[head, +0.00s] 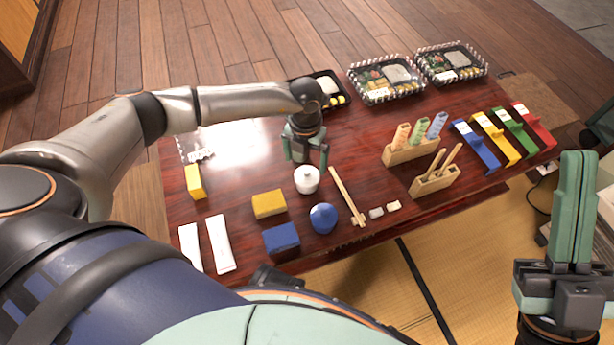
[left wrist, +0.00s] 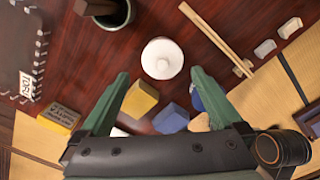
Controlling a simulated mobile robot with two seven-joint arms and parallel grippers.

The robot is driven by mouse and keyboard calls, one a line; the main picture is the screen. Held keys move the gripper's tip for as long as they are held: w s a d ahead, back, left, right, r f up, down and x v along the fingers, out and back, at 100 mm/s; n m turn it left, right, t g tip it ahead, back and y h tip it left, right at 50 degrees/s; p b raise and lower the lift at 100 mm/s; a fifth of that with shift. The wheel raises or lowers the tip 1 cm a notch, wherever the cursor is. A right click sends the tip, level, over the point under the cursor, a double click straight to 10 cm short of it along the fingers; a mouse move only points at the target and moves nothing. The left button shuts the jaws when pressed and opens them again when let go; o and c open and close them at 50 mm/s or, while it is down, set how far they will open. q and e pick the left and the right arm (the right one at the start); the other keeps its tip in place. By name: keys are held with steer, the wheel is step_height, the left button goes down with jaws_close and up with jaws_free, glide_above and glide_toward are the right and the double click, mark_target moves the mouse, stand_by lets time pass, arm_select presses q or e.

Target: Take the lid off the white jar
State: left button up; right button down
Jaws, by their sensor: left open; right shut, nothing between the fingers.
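The white jar (head: 307,181) stands upright on the dark red table, with its white lid and small knob on top. In the left wrist view the jar (left wrist: 162,60) shows from above, just beyond the fingertips and roughly centred between them. My left gripper (head: 307,162) is open and empty, just above and behind the jar in the head view. Its two green fingers also show in the left wrist view (left wrist: 160,78), apart from the jar. My right gripper (head: 577,156) is shut and empty, pointing up at the right, away from the jar.
Near the jar are a yellow block (head: 268,204), a blue block (head: 281,238), a round blue jar (head: 323,218) and chopsticks (head: 346,195). Wooden holders (head: 434,181) and coloured racks (head: 478,146) stand to the right. Lunch trays (head: 384,80) lie at the back.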

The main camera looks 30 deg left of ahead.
mark_target(307, 171)
arm_select(q)
steer(key=f+b, duration=0.2)
steer(key=f, duration=0.3)
steer(key=shift+d, duration=0.2)
steer(key=shift+r, duration=0.1)
steer(key=shift+c, duration=0.2)
steer(key=c, duration=1.1)
steer(key=shift+r, duration=0.45)
step_height(307, 171, up, 2)
steer(key=shift+r+p, duration=0.2)
steer(key=shift+p, duration=0.45)
steer(key=s+d+r+p, duration=0.6)
steer(key=d+r, duration=0.3)
steer(key=d, duration=0.3)
steer(key=shift+s+d+r, duration=0.15)
steer(key=shift+d+r, duration=0.05)
steer(key=shift+r, duration=0.15)
